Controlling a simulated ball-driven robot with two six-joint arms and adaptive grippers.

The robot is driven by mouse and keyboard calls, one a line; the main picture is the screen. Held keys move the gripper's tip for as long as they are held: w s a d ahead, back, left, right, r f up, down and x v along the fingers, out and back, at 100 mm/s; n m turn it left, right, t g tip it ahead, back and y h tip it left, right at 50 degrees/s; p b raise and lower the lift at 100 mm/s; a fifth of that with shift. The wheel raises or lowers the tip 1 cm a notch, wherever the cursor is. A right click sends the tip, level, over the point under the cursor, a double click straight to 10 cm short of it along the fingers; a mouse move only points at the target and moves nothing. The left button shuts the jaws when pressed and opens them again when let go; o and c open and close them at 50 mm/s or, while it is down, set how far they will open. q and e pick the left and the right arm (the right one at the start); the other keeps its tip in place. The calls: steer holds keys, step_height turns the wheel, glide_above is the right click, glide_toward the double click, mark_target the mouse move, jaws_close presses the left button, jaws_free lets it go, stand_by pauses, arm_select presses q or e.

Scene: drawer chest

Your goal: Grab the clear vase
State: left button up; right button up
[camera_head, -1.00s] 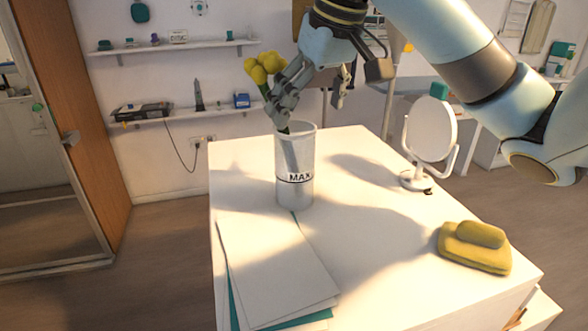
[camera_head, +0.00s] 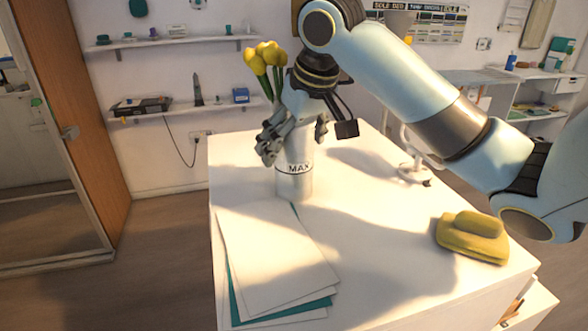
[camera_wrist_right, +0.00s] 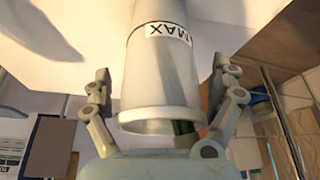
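The clear vase (camera_head: 294,183), a tall pale cylinder with a "MAX" label, stands upright on the white chest top. Yellow flowers (camera_head: 265,54) with green stems rise from it. My right gripper (camera_head: 295,143) is at the vase's upper part, its fingers on either side, and hides the rim in the head view. In the right wrist view the vase (camera_wrist_right: 162,75) lies between the open fingers of my right gripper (camera_wrist_right: 162,68), with a narrow gap visible on each side. My left gripper is not in view.
Papers and a teal folder (camera_head: 280,262) lie in front of the vase on the chest top (camera_head: 375,285). A yellow soap-like object (camera_head: 470,238) lies at the right. A round mirror stand (camera_head: 416,172) is behind it, partly hidden by my right arm.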

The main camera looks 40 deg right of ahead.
steer(key=c, duration=1.7)
steer(key=shift+o, duration=0.2)
steer(key=shift+r, duration=0.1)
